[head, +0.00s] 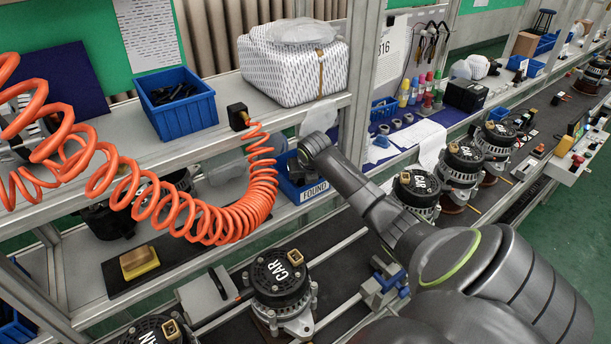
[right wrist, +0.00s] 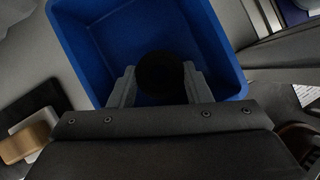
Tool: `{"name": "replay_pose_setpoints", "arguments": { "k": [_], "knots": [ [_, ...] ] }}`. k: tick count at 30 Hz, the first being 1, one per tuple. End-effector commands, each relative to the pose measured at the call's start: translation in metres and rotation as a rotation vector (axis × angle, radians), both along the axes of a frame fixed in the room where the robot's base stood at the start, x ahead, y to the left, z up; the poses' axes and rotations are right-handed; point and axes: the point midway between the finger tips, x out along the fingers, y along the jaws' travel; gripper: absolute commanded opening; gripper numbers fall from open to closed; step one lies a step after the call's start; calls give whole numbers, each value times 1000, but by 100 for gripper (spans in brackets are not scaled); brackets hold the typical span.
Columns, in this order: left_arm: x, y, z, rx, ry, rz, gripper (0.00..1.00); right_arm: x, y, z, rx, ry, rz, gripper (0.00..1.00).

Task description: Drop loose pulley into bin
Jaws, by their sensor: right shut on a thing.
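The loose pulley (right wrist: 160,72) is a dark round piece between the two grey fingers of my right gripper (right wrist: 159,80) in the right wrist view. The fingers are shut on it. It is held over the open blue bin (right wrist: 215,45), whose inside shows beneath it. My left gripper is not in view.
An orange coiled hose (head: 230,215) hangs left of the bin. A shelf post (head: 361,80) stands just behind my arm. Another blue bin (head: 180,105) and a wrapped box (head: 292,67) stand on the upper shelf. Alternators with CAR caps (head: 280,280) sit along the line below.

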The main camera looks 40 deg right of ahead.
Motion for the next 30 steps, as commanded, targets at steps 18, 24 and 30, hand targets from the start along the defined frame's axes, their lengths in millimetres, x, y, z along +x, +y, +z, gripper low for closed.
{"name": "replay_pose_setpoints", "arguments": {
  "k": [18,24,30],
  "knots": [
    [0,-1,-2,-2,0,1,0,-1,0,-8,-1,2,-1,66],
    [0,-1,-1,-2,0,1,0,-1,-1,-7,-1,3,-1,66],
    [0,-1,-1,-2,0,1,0,-4,0,10,-2,0,0,66]
  ]
}}
